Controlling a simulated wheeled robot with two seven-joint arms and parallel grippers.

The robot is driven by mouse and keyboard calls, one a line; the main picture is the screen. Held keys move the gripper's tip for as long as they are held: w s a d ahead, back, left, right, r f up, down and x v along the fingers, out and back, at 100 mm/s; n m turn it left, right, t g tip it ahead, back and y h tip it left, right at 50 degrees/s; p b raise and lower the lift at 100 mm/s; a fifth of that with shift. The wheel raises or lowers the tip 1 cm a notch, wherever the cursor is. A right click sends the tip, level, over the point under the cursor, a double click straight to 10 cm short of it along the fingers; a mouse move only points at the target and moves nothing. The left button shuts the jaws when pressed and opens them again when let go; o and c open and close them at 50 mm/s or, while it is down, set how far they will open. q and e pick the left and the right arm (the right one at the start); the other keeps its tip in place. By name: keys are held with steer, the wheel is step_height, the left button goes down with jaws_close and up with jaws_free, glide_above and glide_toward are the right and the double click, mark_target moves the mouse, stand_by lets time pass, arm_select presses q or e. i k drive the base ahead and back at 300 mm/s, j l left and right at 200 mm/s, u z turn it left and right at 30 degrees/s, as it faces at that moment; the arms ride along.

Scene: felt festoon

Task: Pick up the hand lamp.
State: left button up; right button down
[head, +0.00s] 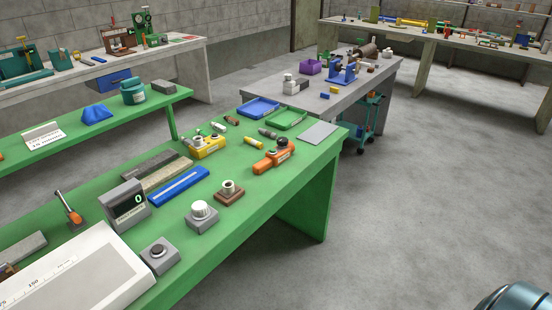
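No thing is plainly recognisable as the hand lamp at this size. The closest in look is an orange and dark grey hand-held device (273,155), lying near the right end of the green table (262,205). A small yellow cylinder (253,142) lies just behind it, and small dark and grey cylinders (268,133) lie farther back. I cannot tell which of these, if any, is the lamp. Neither of my grippers is in view.
Near the orange device are a yellow block with knobs (207,146), a blue tray (259,108), a green tray (287,119) and a grey plate (319,133). A grey bench (375,80) stands behind. The floor (430,190) at right is clear.

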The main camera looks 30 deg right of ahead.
mark_target(282, 154)
steer(key=i+l+u, duration=0.15)
steer(key=l, duration=0.6)
steer(key=i+l+u, duration=0.15)
steer(key=l, duration=0.65)
steer(key=i+l+u, duration=0.15)
steer(key=l, duration=0.65)
steer(key=i+l+u, duration=0.15)
steer(key=l, duration=0.65)
steer(key=i+l+u, duration=0.15)
steer(key=l, duration=0.7)
